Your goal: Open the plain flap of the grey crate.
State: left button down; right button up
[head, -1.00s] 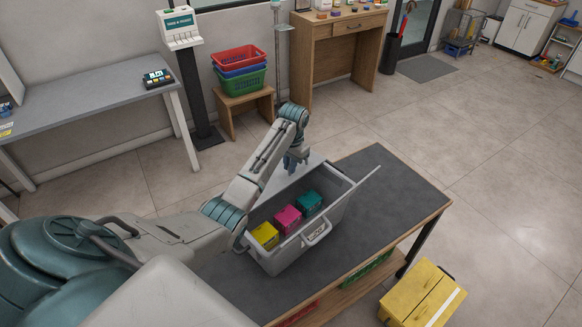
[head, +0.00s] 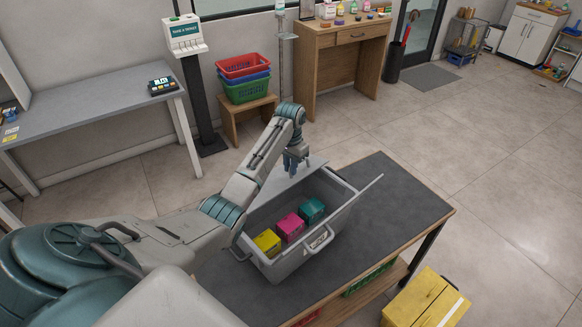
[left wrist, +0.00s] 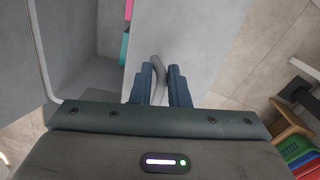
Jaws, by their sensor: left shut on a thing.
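The grey crate (head: 290,262) stands on the dark-topped table, its top open. A yellow box (head: 267,242), a magenta box (head: 290,227) and a teal box (head: 311,210) sit inside. The plain flap (head: 283,184) is on the far left side, swung away from the opening, with my arm partly in front of it. The other flap (head: 358,202) stands raised on the right side. My left gripper (head: 293,167) is at the plain flap. In the left wrist view its fingers (left wrist: 160,84) are shut on a curved grey handle (left wrist: 159,66) at this flap. My right gripper is out of view.
The table (head: 395,205) has bare room right of the crate. A yellow carton (head: 425,300) is by its near right corner. A low wooden stool (head: 248,110) with stacked baskets (head: 243,78) stands on the floor behind. A grey desk (head: 85,115) is at left.

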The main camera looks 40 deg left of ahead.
pick_arm(q)
jog(key=shift+w+a+r+h, duration=0.15)
jog(key=shift+a+r+h, duration=0.35)
jog(key=shift+a+r, duration=0.45)
jog(key=shift+w+a+r+h, duration=0.15)
jog(key=shift+a+r+h, duration=0.2)
jog(key=shift+a, duration=0.2)
jog(key=shift+w+a+r+h, duration=0.1)
jog(key=shift+a+r+h, duration=0.2)
jog(key=shift+a, duration=0.3)
jog(key=shift+w+a+r+g+h+b, duration=0.1)
jog(key=shift+a+r+g+h+b, duration=0.1)
jog(key=shift+a+r+b, duration=0.3)
jog(key=shift+w+a+r+g+h+b, duration=0.15)
jog(key=shift+a+b, duration=0.1)
jog(key=shift+a, duration=0.4)
jog(key=shift+f, duration=0.1)
